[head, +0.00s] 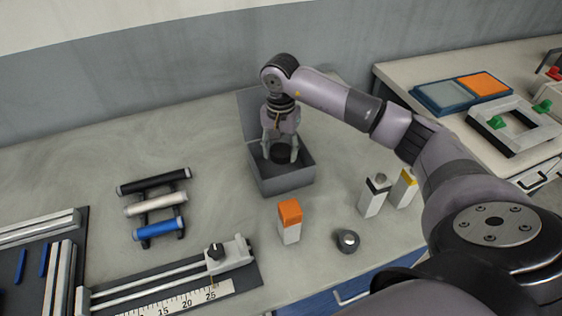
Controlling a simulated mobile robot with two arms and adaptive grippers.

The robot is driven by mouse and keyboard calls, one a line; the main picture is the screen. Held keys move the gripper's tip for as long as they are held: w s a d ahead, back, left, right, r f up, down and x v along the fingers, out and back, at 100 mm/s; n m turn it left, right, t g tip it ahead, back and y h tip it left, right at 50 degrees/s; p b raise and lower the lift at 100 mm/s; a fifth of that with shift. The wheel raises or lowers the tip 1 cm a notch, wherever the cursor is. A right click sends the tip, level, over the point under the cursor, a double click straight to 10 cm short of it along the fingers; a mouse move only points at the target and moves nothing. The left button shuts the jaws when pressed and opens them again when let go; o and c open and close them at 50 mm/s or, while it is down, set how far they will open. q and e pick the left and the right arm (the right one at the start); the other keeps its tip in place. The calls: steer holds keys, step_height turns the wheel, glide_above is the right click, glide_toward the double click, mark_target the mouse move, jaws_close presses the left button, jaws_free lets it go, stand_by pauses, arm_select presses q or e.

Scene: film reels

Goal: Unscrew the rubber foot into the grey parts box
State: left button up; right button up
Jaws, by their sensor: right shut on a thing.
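The grey parts box (284,183) stands open on the bench at the middle of the head view, its lid (252,108) raised at the back. My right gripper (280,152) points down into the box opening. It is shut on a dark round piece, which looks like the rubber foot (281,157). The foot is between the fingertips, at about rim level or just inside the box. Whether it touches the box floor cannot be told. My left gripper is not in view.
An orange-capped block (289,221) and a dark round piece with a metal top (347,241) stand in front of the box. Black-capped and yellow-capped bottles (374,195) are to the right. A rack of rollers (153,206) and a ruler slide (178,289) lie left.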

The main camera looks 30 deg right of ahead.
mark_target(281, 172)
step_height(281, 172, down, 2)
steer(key=shift+f, duration=0.15)
step_height(281, 172, down, 3)
steer(key=shift+f+p, duration=0.2)
steer(key=shift+p, duration=0.35)
steer(key=shift+f, duration=0.25)
steer(key=shift+f+b, duration=0.2)
steer(key=shift+b, duration=0.15)
steer(key=o, duration=1.3)
steer(key=shift+r, duration=0.1)
